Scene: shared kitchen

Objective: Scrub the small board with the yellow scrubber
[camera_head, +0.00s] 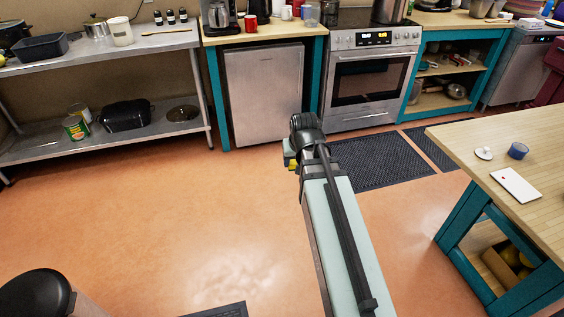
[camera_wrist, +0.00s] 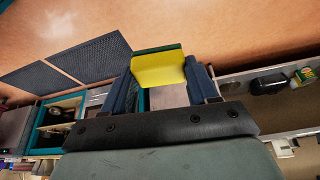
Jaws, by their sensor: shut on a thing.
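My gripper (camera_wrist: 160,85) is shut on the yellow scrubber (camera_wrist: 158,70), which shows between its two fingers in the wrist view. The scrubber has a yellow body and a dark green face along one edge. In the head view my arm reaches out over the open floor, and only a bit of the yellow scrubber (camera_head: 293,166) shows beside the wrist. The small white board (camera_head: 516,185) lies flat on the wooden table at the right, with a small red mark on it. My gripper is well to the left of the board, apart from it.
The wooden table (camera_head: 543,140) also bears a blue round container (camera_head: 518,150) and a small white item (camera_head: 484,153). A box of yellow things (camera_head: 505,262) sits on its lower shelf. A dark bin (camera_head: 38,294) stands at bottom left. The floor between is clear apart from mats.

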